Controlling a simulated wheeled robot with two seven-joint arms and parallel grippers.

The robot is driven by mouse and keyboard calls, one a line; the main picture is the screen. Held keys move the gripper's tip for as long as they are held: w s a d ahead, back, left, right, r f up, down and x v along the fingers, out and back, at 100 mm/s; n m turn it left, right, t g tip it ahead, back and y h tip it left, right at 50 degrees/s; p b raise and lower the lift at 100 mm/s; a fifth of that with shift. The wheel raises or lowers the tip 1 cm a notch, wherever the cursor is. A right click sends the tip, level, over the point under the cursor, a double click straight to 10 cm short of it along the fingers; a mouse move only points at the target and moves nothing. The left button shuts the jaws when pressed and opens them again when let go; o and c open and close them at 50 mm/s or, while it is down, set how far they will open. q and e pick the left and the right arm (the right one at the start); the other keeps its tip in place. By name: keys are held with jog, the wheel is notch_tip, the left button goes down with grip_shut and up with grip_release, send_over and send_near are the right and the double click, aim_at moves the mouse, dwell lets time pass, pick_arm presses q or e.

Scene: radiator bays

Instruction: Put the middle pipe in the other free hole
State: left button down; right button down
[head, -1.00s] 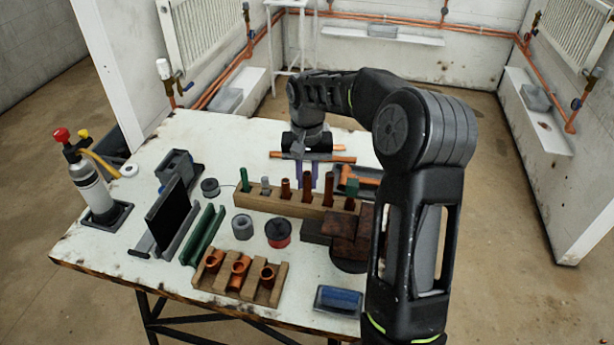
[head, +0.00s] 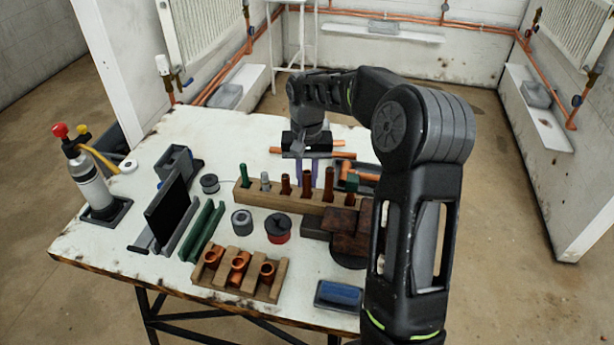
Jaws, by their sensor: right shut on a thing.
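A long wooden block (head: 262,203) stands across the middle of the table with several upright pieces in its top. Three of them are copper pipes: a left one (head: 285,185), a middle one (head: 307,187) and a right one (head: 328,185). My right gripper (head: 307,172) points down over the block from behind. Its fingers are shut on the middle pipe. The pipe's lower end is at the block; I cannot tell whether it sits in a hole. Any free hole is too small to make out. My left gripper is not in view.
A green piece (head: 244,176) and a grey one (head: 265,181) stand in the block's left end. In front are a grey roll (head: 242,222), a dark-red tin (head: 278,229) and a wooden rack (head: 214,281) with copper fittings. Dark brown blocks (head: 340,225) crowd the right end.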

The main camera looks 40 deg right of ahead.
jog(key=c, duration=1.2)
grip_release()
jog(key=shift+c, duration=0.2)
jog(key=shift+r, duration=0.15)
notch_tip(320, 180, up, 7)
jog(key=p, duration=0.5)
